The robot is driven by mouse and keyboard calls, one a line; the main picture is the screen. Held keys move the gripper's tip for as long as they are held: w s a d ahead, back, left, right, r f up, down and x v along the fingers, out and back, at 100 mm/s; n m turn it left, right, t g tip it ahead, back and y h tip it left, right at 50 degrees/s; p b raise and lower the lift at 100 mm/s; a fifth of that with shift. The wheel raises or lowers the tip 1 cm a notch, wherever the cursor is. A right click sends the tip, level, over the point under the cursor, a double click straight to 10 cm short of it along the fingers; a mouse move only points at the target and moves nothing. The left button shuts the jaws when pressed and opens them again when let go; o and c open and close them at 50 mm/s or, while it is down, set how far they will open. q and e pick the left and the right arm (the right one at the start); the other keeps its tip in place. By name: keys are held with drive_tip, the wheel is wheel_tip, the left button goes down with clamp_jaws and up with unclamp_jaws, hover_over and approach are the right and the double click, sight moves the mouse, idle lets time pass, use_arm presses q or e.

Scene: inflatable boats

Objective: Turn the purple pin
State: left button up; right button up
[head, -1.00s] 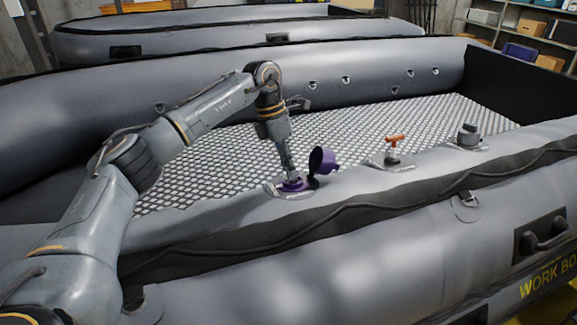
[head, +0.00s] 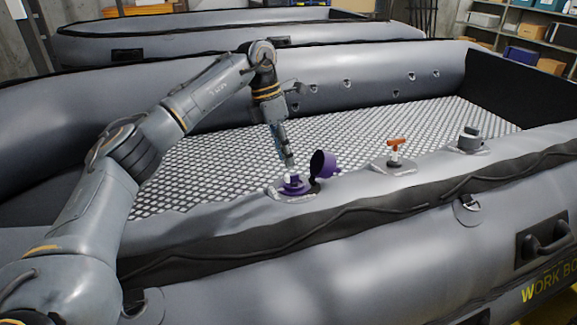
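A purple valve (head: 294,188) sits in a grey patch on top of the near tube of the boat, in the middle of the head view. Its purple cap (head: 322,162) stands open, tilted up at the right side. A separate pin inside the valve is too small to make out clearly. My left gripper (head: 289,166) points down just above the valve's centre, to the left of the cap. Its fingers look close together, but they are too small to tell whether they are open or shut. My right gripper is not in view.
An orange T-shaped handle (head: 396,145) on a valve and a grey capped valve (head: 469,138) stand farther right on the same tube. The boat's patterned floor (head: 370,125) is clear. Another boat (head: 240,37) lies behind. Shelves (head: 530,30) with boxes stand at the back right.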

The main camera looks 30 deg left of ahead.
use_arm(q)
drive_tip(key=v, duration=0.7)
drive_tip(key=shift+r, duration=0.15)
